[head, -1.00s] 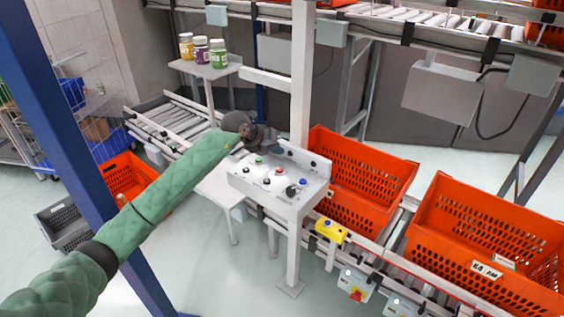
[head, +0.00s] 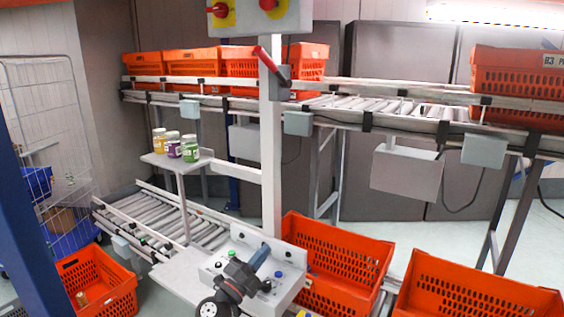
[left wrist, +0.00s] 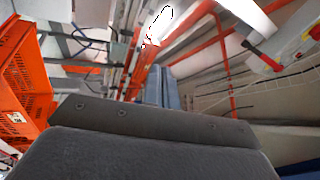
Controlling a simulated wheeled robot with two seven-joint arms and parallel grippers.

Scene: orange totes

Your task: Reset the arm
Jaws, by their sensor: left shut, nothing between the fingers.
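My left gripper (head: 260,257) shows in the head view in front of the control box (head: 291,290), which has several coloured buttons. It is dark with blue-grey fingers, shut and empty, and points up and to the right. Whether it touches the box cannot be told. In the left wrist view its shut fingers (left wrist: 165,90) stick out beyond the dark grey gripper body. My right gripper is not in view.
Orange totes stand on the lower conveyor (head: 335,262) and on the upper conveyor (head: 230,62). A white post (head: 270,170) rises behind the control box. Several jars (head: 174,146) stand on a small shelf. A blue post (head: 25,220) is at the left.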

